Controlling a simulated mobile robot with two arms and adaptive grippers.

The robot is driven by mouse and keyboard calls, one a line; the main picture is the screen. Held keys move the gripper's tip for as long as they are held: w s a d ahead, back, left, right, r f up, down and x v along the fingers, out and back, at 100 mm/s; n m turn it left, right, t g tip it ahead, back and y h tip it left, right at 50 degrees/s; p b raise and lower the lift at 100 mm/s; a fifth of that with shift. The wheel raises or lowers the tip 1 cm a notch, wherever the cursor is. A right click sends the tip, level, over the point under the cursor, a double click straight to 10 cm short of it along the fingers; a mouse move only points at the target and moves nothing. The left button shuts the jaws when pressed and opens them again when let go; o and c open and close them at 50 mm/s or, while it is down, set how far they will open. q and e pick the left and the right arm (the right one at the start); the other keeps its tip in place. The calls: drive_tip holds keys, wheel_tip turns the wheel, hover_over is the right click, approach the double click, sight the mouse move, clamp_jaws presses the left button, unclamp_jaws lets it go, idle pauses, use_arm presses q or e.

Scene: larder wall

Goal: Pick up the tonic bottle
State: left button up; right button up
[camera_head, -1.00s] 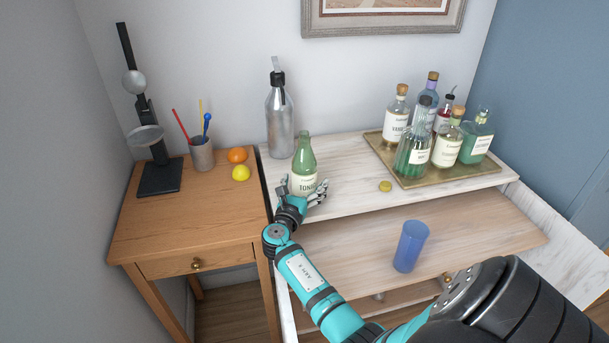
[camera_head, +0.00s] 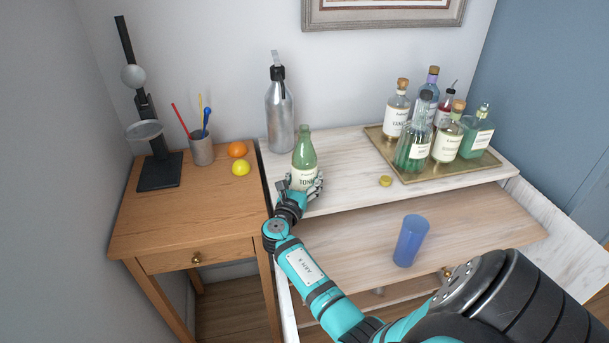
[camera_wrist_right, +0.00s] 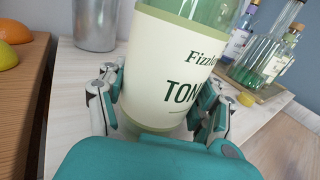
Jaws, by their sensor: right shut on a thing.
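The tonic bottle (camera_head: 304,158) is green glass with a cream label, upright at the left end of the white cabinet top. My right gripper (camera_head: 303,185) is shut on its lower part, with fingers on both sides of the label. In the right wrist view the bottle (camera_wrist_right: 168,70) fills the middle, and the gripper (camera_wrist_right: 160,110) has its fingers against both sides. I cannot tell whether the bottle's base touches the top. My left gripper is not in view.
A metal siphon (camera_head: 280,115) stands close behind the bottle. A brass tray (camera_head: 440,171) with several bottles is at the right, a yellow cap (camera_head: 385,181) before it. A blue cup (camera_head: 410,241) stands on the lower shelf. A wooden side table (camera_head: 185,215) with fruit is left.

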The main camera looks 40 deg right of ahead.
sight(304, 168)
drive_tip(key=shift+r, duration=0.2)
drive_tip(key=shift+r, duration=1.6)
drive_tip(key=s+a, duration=0.4)
drive_tip(key=s, duration=0.3)
drive_tip(key=s+a+r+b, duration=0.1)
drive_tip(key=s+a, duration=0.2)
drive_tip(key=s, duration=0.3)
drive_tip(key=shift+s+a+r, duration=0.25)
drive_tip(key=shift+s+a, duration=0.1)
drive_tip(key=shift+s, duration=0.05)
drive_tip(key=shift+s, duration=0.1)
drive_tip(key=s+a+n+t+y, duration=0.3)
drive_tip(key=a+n+y, duration=0.3)
drive_tip(key=a, duration=0.5)
drive_tip(key=s+a+r+n+t+y, duration=0.1)
drive_tip(key=s+a+n+t+y, duration=0.2)
drive_tip(key=a+n+t+y, duration=0.3)
drive_tip(key=a+y, duration=0.3)
drive_tip(key=a, duration=0.2)
drive_tip(key=shift+s+a+r+y, duration=0.15)
drive_tip(key=shift+s+r+y, duration=0.05)
drive_tip(key=shift+y, duration=0.1)
